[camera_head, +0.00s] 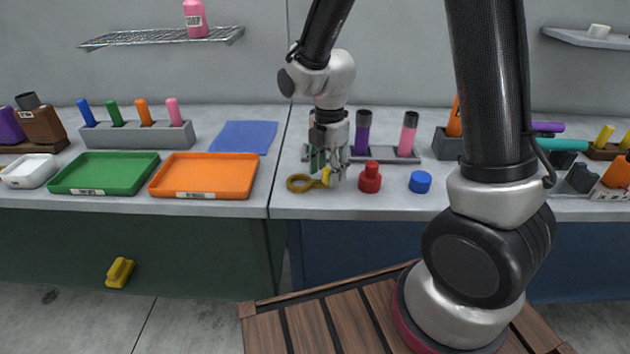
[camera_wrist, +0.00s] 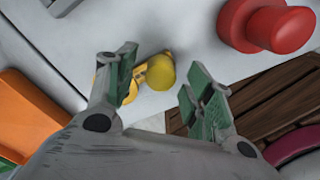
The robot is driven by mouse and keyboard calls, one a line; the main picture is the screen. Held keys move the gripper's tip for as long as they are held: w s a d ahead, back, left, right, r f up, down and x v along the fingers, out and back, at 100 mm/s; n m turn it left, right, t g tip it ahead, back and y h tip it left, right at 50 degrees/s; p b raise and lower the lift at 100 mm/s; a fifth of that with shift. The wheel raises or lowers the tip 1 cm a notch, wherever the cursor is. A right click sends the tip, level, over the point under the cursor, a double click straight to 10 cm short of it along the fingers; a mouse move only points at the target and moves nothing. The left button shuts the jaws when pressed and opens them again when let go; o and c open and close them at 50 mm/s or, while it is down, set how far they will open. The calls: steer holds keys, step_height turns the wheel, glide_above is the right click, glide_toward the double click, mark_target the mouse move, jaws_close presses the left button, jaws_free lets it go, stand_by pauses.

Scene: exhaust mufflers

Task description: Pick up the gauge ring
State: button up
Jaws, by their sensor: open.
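The gauge ring looks to be the yellow ring (camera_head: 299,184) lying near the front edge of the grey bench, with a thick yellow knob at its right side. In the wrist view the gauge ring (camera_wrist: 161,72) shows its round knob between the fingertips, and the ring part is partly hidden behind the left finger. My gripper (camera_head: 328,168) points down just above the knob, and its green-padded fingers also show in the wrist view (camera_wrist: 158,76). The fingers are apart, and whether they touch the knob cannot be told.
A red knobbed piece (camera_head: 370,178) stands close right of my gripper, with a blue cylinder (camera_head: 420,182) farther right. A rack with purple and pink cylinders (camera_head: 408,138) stands behind. Left are an orange tray (camera_head: 205,193), a green tray (camera_head: 103,188) and a blue mat (camera_head: 244,137).

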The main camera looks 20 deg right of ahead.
steer(key=shift+f, duration=0.6)
